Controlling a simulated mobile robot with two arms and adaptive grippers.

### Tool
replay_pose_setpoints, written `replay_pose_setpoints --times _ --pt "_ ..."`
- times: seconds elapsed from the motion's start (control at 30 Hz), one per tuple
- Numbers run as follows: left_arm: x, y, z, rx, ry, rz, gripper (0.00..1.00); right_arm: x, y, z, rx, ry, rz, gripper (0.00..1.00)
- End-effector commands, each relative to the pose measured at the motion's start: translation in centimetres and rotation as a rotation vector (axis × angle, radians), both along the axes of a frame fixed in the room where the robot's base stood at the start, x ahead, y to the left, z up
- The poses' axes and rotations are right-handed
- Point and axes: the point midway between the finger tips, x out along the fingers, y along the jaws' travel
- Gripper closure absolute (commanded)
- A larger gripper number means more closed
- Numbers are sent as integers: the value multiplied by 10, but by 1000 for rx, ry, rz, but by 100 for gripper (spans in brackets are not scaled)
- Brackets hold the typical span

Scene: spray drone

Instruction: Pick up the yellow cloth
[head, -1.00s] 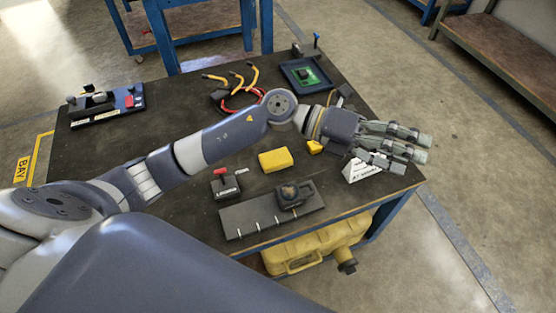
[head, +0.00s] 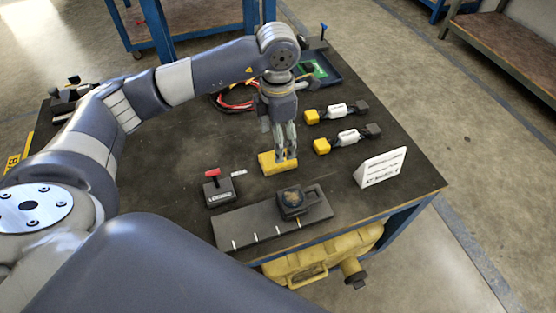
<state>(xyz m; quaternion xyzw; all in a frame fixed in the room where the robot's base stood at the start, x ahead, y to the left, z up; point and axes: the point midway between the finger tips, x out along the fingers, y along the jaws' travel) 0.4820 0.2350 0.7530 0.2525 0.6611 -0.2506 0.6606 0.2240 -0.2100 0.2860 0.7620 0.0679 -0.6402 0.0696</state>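The yellow cloth (head: 270,165), a small folded block shape, lies on the dark workbench top near its middle. My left gripper (head: 286,157) points straight down over it, with its fingertips at the cloth's right part. The fingers hide part of the cloth's back and right side. The cloth appears to rest flat on the bench. I cannot tell whether the fingers are closed on it. My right gripper is not in view.
A black box with a red lever (head: 216,187) and a grey marked plate (head: 240,229) lie nearer me. Two yellow-tipped nozzles (head: 338,110) (head: 347,138) and a white sign (head: 381,167) are to the right. A blue tray (head: 330,72) and red cables (head: 233,103) lie behind.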

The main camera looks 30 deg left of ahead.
Motion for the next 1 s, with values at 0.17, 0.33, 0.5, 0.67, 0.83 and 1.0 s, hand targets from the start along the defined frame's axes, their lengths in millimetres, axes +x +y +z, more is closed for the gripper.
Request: replay_pose_setpoints --times 0.17,0.33,0.5,0.67,0.83,1.0 --pt "0 0 -23 -1 2 0 27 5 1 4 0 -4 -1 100" --pt "1 0 -37 -2 3 0 27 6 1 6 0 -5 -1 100" --pt "2 1 -64 -2 5 0 27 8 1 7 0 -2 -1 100" --pt "3 0 -75 -2 1 -1 27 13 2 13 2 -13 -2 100" --pt "3 1 -74 -3 0 -1 31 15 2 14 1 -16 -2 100" --pt "3 1 -74 -3 0 -1 63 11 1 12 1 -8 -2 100"
